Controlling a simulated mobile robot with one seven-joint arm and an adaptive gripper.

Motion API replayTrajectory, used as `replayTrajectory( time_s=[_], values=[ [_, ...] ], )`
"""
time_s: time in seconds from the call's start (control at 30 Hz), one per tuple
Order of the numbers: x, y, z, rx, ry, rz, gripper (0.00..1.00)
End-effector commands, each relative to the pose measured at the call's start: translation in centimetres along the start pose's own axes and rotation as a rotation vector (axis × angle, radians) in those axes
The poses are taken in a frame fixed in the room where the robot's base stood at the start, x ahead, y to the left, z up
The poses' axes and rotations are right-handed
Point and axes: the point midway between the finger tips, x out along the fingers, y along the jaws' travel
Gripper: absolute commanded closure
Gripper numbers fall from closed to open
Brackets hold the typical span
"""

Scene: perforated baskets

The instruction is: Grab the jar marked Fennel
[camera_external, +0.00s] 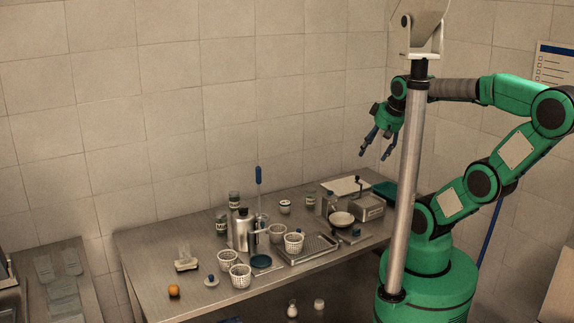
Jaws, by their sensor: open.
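Several small jars with labels stand on the metal table (150,262). One jar (234,199) is at the back, one jar (221,226) is nearer the front left, and another jar (310,200) is at the back right. The labels are too small to read, so I cannot tell which jar is marked Fennel. My gripper (375,155) is open and empty. It hangs in the air above the right rear part of the table, up and to the right of the jars, with its fingers pointing down.
White perforated baskets (240,276) stand at the front middle. A steel canister (241,232) and an upright blue-handled tool (259,176) stand close to the jars. A metal tray (307,250) lies right of them. An orange ball (174,290) is at the front left.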

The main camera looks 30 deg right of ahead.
Motion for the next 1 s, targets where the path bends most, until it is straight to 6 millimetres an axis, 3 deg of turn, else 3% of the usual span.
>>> replayTrajectory(
  time_s=[0.27,0.57,1.0],
  values=[
    [0.3,0.2,-2.6,0.017,-0.025,0.003,0.34],
    [1.9,0.6,-8.8,0.061,-0.082,0.009,0.34],
    [7.4,1.7,-17.9,0.132,-0.173,0.023,0.34]
  ],
)
